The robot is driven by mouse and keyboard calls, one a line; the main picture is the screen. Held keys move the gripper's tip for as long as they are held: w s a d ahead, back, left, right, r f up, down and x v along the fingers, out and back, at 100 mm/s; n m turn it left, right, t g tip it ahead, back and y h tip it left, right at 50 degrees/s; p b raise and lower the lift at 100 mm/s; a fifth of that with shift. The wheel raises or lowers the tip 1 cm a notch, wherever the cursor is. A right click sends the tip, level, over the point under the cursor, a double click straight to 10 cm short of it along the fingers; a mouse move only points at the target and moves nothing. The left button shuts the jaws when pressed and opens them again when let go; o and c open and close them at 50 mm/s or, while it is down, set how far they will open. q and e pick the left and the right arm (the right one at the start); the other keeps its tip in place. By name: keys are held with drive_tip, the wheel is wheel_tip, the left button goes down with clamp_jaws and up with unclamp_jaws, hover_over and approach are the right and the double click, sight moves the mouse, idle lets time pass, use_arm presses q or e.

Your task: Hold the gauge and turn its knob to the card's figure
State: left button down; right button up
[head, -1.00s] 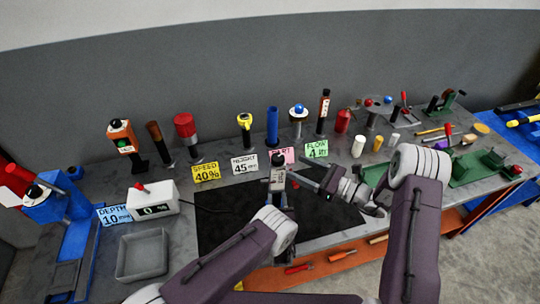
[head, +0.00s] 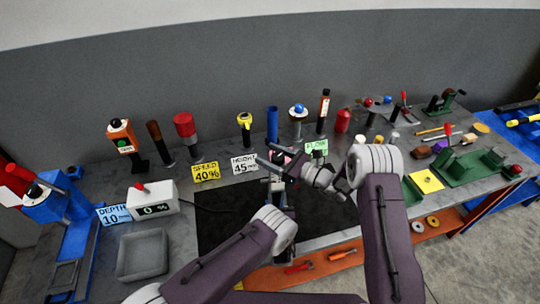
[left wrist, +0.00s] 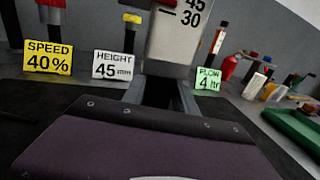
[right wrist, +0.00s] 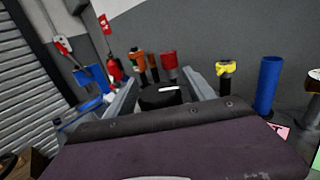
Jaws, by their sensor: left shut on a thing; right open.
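The gauge (left wrist: 180,45) is a pale upright body with dark figures, 45 and 30 visible, in the left wrist view. My left gripper (left wrist: 165,98) is shut on its lower part; in the head view the gauge (head: 278,188) stands over the black mat. A round black knob (right wrist: 160,97) shows between the fingers of my right gripper (right wrist: 162,92), which is open. In the head view my right gripper (head: 282,162) is at the gauge's top and hides the knob. Cards read SPEED 40% (head: 206,172), HEIGHT 45 mm (head: 244,164), FLOW 4 (head: 316,148) and DEPTH 10 (head: 114,215).
A white box (head: 152,198) with a red button displays 0 %. A grey tray (head: 142,256) sits at the left front. Several upright handles and a blue tube (head: 272,124) line the back. A pink card (right wrist: 279,130) is partly hidden. Green fixtures stand at the right.

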clamp_jaws()
drive_tip(key=c, duration=1.4)
unclamp_jaws()
drive_tip(key=n+g, duration=0.1)
drive_tip(key=n+g+y, duration=0.1)
drive_tip(key=g, duration=0.1)
drive_tip(key=shift+s+n+g+y, duration=0.25)
drive_tip(key=shift+n+g+y, duration=0.05)
drive_tip(key=shift+n+g, duration=0.1)
drive_tip(key=shift+o, duration=0.2)
drive_tip(key=shift+s+a+n+g+y, duration=0.15)
drive_tip(key=shift+n+g, duration=0.35)
drive_tip(key=shift+g, duration=0.25)
drive_tip(key=shift+s+n+g+y, duration=0.15)
drive_tip(key=shift+n+g, duration=0.35)
drive_tip(key=shift+g, duration=0.25)
drive_tip(key=o, duration=1.4)
drive_tip(key=shift+c, duration=0.2)
